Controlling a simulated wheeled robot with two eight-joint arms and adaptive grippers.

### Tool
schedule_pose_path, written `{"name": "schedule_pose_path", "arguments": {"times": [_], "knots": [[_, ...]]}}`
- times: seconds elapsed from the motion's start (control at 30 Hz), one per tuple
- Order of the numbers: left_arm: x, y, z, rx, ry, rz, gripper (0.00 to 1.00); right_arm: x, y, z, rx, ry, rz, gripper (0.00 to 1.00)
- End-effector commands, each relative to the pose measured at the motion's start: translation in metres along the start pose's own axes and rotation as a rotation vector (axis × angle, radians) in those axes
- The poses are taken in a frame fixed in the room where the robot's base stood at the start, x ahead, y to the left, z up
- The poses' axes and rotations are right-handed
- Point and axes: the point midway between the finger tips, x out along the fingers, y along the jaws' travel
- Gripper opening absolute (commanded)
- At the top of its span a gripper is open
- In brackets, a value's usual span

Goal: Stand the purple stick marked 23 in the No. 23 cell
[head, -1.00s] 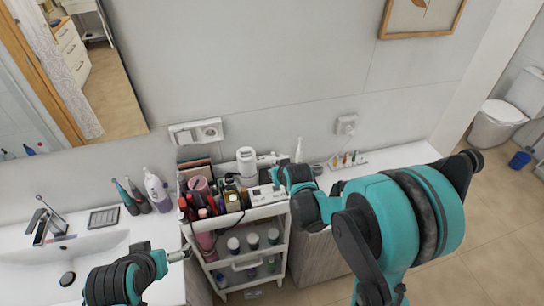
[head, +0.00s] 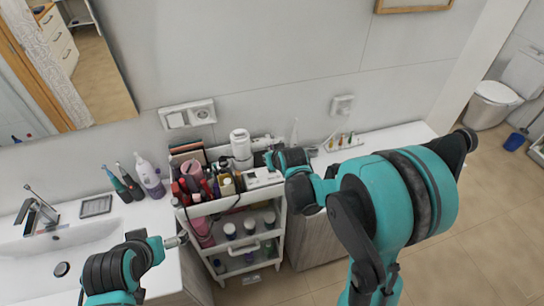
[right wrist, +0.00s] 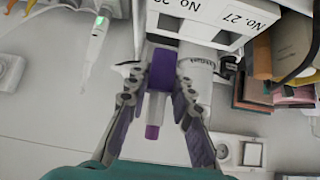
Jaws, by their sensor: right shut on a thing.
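My right gripper (right wrist: 160,85) is shut on the purple stick (right wrist: 162,70). In the right wrist view, the stick has a wide purple part between the fingertips, a pale middle and a narrow purple end. A white holder (right wrist: 205,28) with numbered cells is just beyond it, marked No. 27 and with a second label partly cut off. The No. 23 label cannot be read. In the head view the holder (head: 262,181) stands at the cart's right end, with my right gripper (head: 270,160) just behind and above it. My left gripper (head: 180,240) is left of the cart; its jaws are too small to read.
The cart's (head: 245,206) top is crowded with bottles and tubes left of the holder, with a white cylinder (head: 240,146) behind. A rack of small coloured items (head: 343,142) stands on the counter to the right. A wall socket (head: 188,114) is behind.

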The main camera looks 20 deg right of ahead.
Motion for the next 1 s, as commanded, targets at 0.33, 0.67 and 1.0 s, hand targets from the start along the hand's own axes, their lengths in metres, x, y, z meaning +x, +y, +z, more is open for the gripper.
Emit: {"name": "schedule_pose_path", "arguments": {"times": [0.33, 0.67, 1.0], "knots": [[0.023, 0.000, 0.017, 0.000, 0.000, 0.000, 1.00, 0.021, 0.000, 0.021, 0.000, 0.000, 0.000, 0.00], [0.023, 0.000, 0.016, 0.000, 0.000, 0.000, 1.00, 0.021, 0.000, 0.021, 0.000, 0.000, 0.000, 0.00], [0.025, 0.000, 0.018, 0.000, 0.000, 0.000, 1.00, 0.022, 0.000, 0.022, 0.000, 0.000, 0.000, 0.00]]}}
